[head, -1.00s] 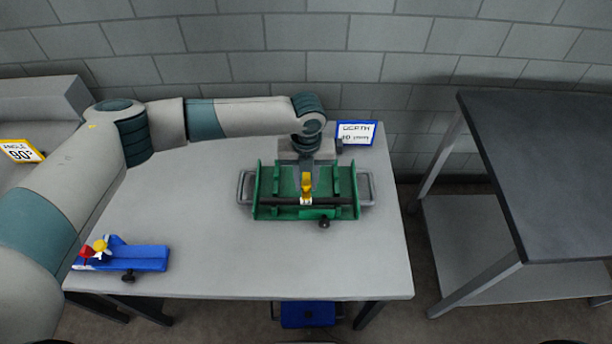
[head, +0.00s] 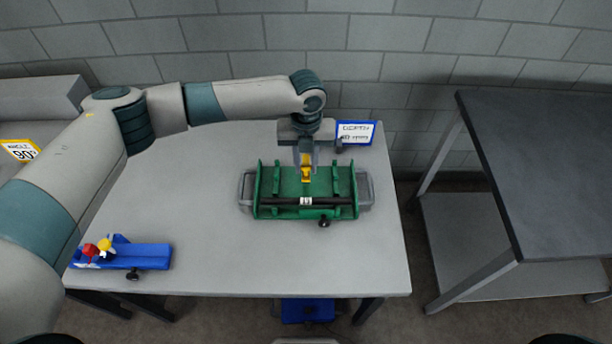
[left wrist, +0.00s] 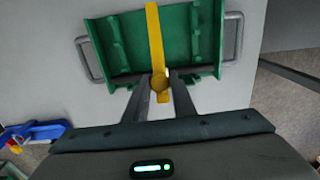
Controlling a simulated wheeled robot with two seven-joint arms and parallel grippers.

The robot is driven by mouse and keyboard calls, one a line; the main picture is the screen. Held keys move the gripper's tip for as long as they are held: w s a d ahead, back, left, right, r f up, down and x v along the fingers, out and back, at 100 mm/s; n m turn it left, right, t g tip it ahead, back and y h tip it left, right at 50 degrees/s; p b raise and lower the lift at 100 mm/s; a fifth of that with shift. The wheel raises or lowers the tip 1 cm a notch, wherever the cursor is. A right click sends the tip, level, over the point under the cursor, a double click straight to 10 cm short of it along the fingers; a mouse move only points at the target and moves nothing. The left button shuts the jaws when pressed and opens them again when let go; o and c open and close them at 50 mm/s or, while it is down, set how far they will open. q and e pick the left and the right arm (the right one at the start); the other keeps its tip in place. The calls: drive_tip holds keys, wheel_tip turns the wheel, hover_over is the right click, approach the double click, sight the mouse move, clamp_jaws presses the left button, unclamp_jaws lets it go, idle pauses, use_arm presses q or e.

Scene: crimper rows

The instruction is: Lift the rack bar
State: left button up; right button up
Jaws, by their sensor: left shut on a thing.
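A green fixture (head: 286,184) stands on the table, with a black bar (head: 275,201) across its front side and a small white label (head: 306,201) on that bar. My left gripper (head: 306,168) is above the fixture, pointing down, shut on a narrow yellow piece (head: 306,175). In the left wrist view this yellow piece (left wrist: 155,45) is long and has a round knob between the fingers (left wrist: 160,88). I cannot tell which part is the rack bar, or whether the yellow piece touches the black bar. My right gripper is out of view.
A blue fixture (head: 140,257) with red and yellow knobs is at the table's front left. A white sign with blue border (head: 356,133) stands behind the green fixture. A dark-topped table (head: 540,160) is at the right. The table (head: 215,220) between the fixtures is clear.

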use_arm(q)
drive_tip(key=shift+w+r, duration=0.1)
drive_tip(key=shift+w, duration=0.05)
drive_tip(key=shift+c, duration=0.2)
drive_tip(key=shift+o, duration=0.2)
drive_tip(key=shift+w+d+r, duration=0.1)
drive_tip(key=shift+w+r, duration=0.45)
drive_tip(key=shift+w, duration=0.2)
drive_tip(key=w+r+b, duration=0.1)
drive_tip(key=w+r, duration=0.3)
drive_tip(key=w, duration=0.2)
drive_tip(key=shift+w, duration=0.2)
drive_tip(key=shift+c, duration=0.2)
drive_tip(key=shift+o, duration=0.2)
drive_tip(key=shift+w+f+b, duration=0.1)
drive_tip(key=shift+b, duration=0.35)
